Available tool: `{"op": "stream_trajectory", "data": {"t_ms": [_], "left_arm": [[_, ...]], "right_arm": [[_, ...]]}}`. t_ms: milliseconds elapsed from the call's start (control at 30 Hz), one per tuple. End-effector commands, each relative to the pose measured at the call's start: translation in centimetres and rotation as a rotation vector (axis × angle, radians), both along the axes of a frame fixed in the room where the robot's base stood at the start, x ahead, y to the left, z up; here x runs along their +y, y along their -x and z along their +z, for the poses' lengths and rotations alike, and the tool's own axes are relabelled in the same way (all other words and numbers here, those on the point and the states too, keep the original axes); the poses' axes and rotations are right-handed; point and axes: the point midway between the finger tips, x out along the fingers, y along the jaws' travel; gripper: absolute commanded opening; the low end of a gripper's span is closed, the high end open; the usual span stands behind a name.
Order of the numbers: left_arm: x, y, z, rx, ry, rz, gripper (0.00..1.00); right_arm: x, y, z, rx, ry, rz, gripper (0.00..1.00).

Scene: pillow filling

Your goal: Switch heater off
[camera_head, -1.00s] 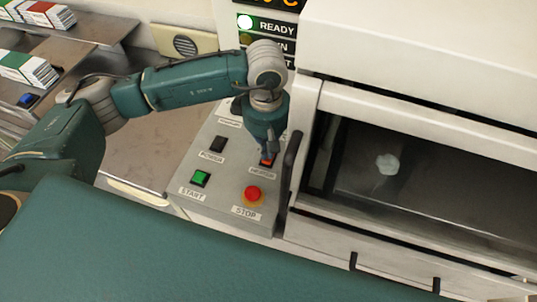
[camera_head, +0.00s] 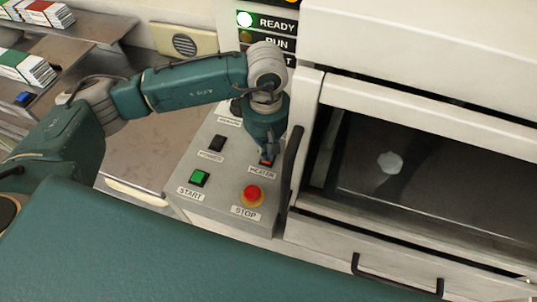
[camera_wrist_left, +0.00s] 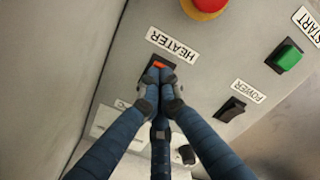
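The heater switch (camera_head: 268,162) is a small black rocker with a red-orange part, on the grey sloped control panel (camera_head: 222,205). In the left wrist view the switch (camera_wrist_left: 161,64) sits beside its HEATER label (camera_wrist_left: 173,45). My left gripper (camera_head: 266,154) points down at it, with its fingers drawn together. In the left wrist view the fingertips (camera_wrist_left: 158,84) meet right at the switch and cover part of it. I cannot tell whether they touch it or which way the rocker is tipped. My right gripper is not in view.
Near the heater switch are a black POWER switch (camera_head: 217,143), a green START button (camera_head: 200,178) and a red STOP button (camera_head: 252,194). A dark vertical handle (camera_head: 291,165) stands close to the gripper's right. A READY light (camera_head: 245,19) glows above.

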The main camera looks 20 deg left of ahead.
Motion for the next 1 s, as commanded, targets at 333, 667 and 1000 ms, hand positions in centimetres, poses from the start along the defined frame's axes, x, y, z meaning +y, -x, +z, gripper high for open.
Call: {"op": "stream_trajectory", "data": {"t_ms": [333, 667, 1000], "left_arm": [[0.0, 0.0, -0.6, 0.000, 0.000, 0.000, 0.00], [0.0, 0.0, -1.0, -0.001, -0.001, 0.000, 0.00], [0.0, 0.0, 0.7, -0.001, 0.000, 0.000, 0.00]], "right_arm": [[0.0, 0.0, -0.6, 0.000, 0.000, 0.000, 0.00], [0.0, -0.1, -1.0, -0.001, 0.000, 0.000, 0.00], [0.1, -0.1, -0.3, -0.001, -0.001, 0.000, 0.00]]}}
